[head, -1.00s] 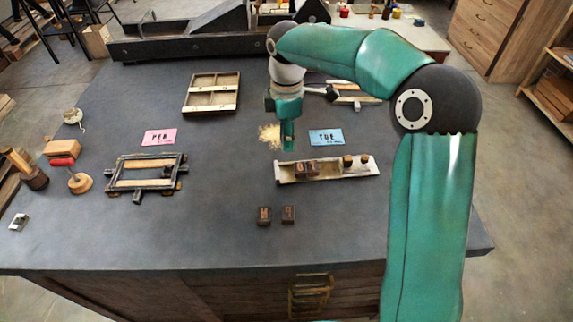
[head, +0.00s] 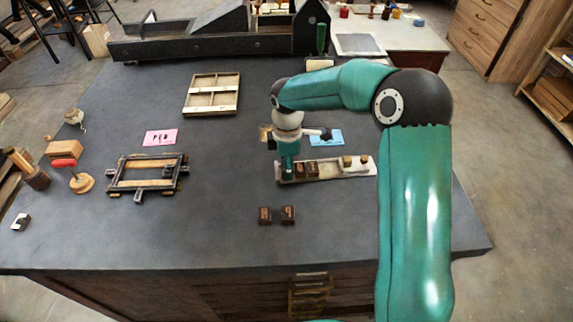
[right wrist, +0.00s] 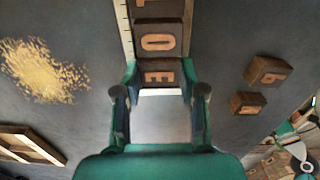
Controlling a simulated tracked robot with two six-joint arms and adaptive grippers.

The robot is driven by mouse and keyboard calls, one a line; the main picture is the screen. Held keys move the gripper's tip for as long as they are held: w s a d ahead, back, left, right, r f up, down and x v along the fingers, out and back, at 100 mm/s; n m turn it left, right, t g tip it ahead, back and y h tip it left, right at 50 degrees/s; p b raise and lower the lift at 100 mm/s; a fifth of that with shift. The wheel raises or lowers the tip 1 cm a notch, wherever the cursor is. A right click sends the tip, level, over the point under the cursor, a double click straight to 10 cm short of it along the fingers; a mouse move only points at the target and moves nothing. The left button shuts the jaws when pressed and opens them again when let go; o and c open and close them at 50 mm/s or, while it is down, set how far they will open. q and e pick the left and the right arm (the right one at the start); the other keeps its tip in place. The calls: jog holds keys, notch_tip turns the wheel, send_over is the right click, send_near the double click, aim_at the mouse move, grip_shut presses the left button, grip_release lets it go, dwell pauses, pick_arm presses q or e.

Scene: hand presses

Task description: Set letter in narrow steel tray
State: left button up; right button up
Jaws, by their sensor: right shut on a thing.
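The narrow steel tray (head: 335,176) lies on the bench, right of centre in the head view. My right gripper (head: 288,177) is down at the tray's left end. In the right wrist view, my right gripper (right wrist: 160,95) is shut on a dark wooden letter block marked E (right wrist: 160,73). The E stands in line with a block marked O (right wrist: 157,40) and another block beyond it. I cannot tell whether the E touches the tray floor. In the head view, two dark letter blocks (head: 306,169) sit in the tray beside my gripper. My left gripper is out of view.
Two loose letter blocks (head: 276,215) lie in front of the tray. Two pale-topped pieces (head: 355,161) sit toward its right end. A metal frame (head: 147,175), a pink card (head: 160,137) and a wooden case (head: 211,93) lie further left. A blue card (head: 325,137) is partly covered.

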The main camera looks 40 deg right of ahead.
jog(key=shift+f, duration=0.1)
jog(key=shift+s+a+f+b, duration=0.1)
jog(key=shift+s+f+b, duration=0.05)
jog(key=shift+f+b, duration=0.25)
jog(key=o, duration=0.6)
jog(key=shift+c, duration=0.2)
jog(key=shift+o, duration=1.4)
jog(key=shift+f, duration=0.1)
jog(key=shift+w+r+p, duration=0.2)
jog(key=shift+r+p, duration=0.25)
jog(key=shift+r, duration=0.35)
notch_tip(320, 180, up, 12)
jog(key=shift+f+b, duration=0.2)
jog(key=shift+b, duration=0.15)
